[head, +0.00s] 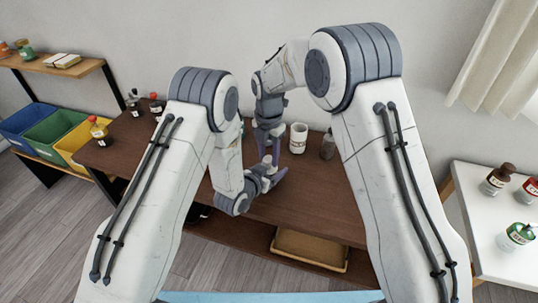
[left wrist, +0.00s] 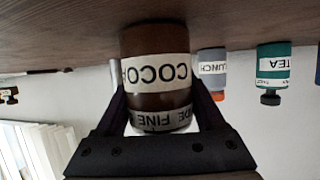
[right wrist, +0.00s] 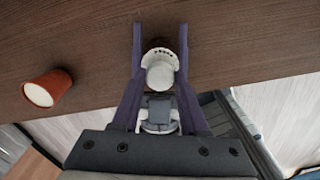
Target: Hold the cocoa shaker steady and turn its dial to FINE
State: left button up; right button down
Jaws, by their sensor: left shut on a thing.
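The cocoa shaker (left wrist: 158,45) is brown with a white COCO label, upside down in the left wrist view, where the tabletop is uppermost. A ring near its top carries printed words, FINE among them. My left gripper (left wrist: 160,112) is shut around the shaker. In the right wrist view a white domed top with small dark marks (right wrist: 160,72) sits between the fingers of my right gripper (right wrist: 160,28). Those fingers stand apart; whether they touch it I cannot tell. In the head view the left gripper (head: 275,178) and right gripper (head: 268,150) meet closely and hide the shaker.
A white labelled cup (head: 298,137) and a dark jar (head: 327,147) stand to the right on the brown table (head: 310,205). A reddish cup (right wrist: 47,88) is left in the right wrist view. A teal TEA jar (left wrist: 273,65) and a LUNCH-labelled jar (left wrist: 211,70) stand nearby.

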aim_at(269, 159)
dwell(0.3)
jog(key=m, duration=0.3)
jog(key=shift+m, duration=2.1)
jog(key=shift+c, duration=2)
grip_release()
notch_tip(269, 159, up, 12)
